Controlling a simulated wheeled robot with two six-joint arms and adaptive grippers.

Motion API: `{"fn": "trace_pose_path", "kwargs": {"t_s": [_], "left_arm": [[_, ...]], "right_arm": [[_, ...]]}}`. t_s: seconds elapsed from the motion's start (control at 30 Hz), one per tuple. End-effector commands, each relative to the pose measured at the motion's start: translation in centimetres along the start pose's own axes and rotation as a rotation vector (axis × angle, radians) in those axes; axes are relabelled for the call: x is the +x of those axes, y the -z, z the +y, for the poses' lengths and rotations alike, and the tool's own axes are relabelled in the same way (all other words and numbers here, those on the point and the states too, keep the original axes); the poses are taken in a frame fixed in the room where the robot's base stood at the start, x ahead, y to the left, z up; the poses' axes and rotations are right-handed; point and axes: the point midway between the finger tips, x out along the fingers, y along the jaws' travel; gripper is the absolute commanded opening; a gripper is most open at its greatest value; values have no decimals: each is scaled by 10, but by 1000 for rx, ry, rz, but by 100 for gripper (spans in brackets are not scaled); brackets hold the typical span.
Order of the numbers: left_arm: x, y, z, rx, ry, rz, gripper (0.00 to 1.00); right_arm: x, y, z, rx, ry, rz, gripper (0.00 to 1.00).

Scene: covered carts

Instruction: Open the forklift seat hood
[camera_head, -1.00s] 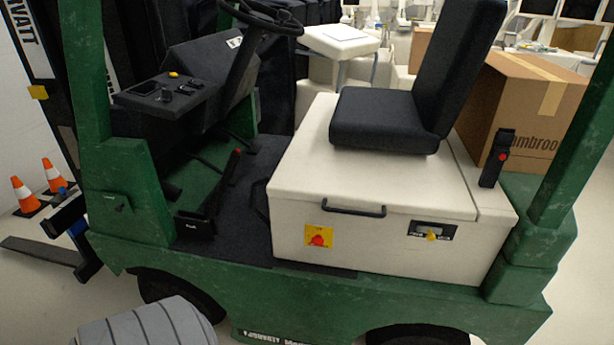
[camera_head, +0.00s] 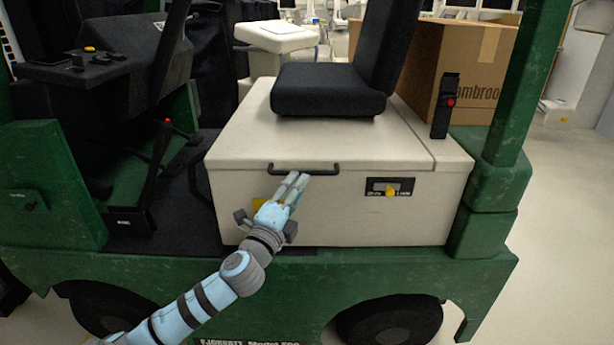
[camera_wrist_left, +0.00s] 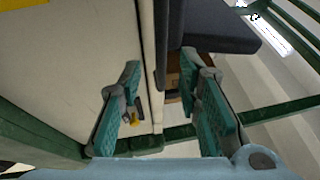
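The forklift seat hood (camera_head: 245,125) is a cream lid with a black seat (camera_head: 325,92) on top. It lies closed on the cream box body (camera_head: 330,220). A black bar handle (camera_head: 330,170) is on its front edge. My left gripper (camera_head: 298,178) is in front of the handle, at or just below it. In the left wrist view the left gripper (camera_wrist_left: 160,62) is open, and the dark handle (camera_wrist_left: 160,45) lines up between its fingers. I cannot tell whether they touch it. My right gripper is not in view.
A latch panel with a yellow knob (camera_head: 390,190) is right of the handle. A green post (camera_head: 515,95) and a cardboard box (camera_head: 465,70) stand at the right. The steering column and a lever (camera_head: 155,165) are at the left.

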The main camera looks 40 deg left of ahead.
Motion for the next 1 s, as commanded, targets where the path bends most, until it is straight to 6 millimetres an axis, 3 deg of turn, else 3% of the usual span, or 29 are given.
{"fn": "trace_pose_path", "kwargs": {"t_s": [0.1, 0.3, 0.6, 0.8, 1.0], "left_arm": [[30, 0, -2, -5, 2, -2, 31], [58, 0, -1, -2, 0, -1, 31], [62, 0, 0, -1, -1, 2, 31], [62, 0, 0, -1, -1, 1, 1], [62, 0, 0, -1, -2, 1, 0]], "right_arm": [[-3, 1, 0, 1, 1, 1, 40], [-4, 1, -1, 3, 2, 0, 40], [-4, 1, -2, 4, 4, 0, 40], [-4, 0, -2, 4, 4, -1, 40], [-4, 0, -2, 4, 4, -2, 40]]}}
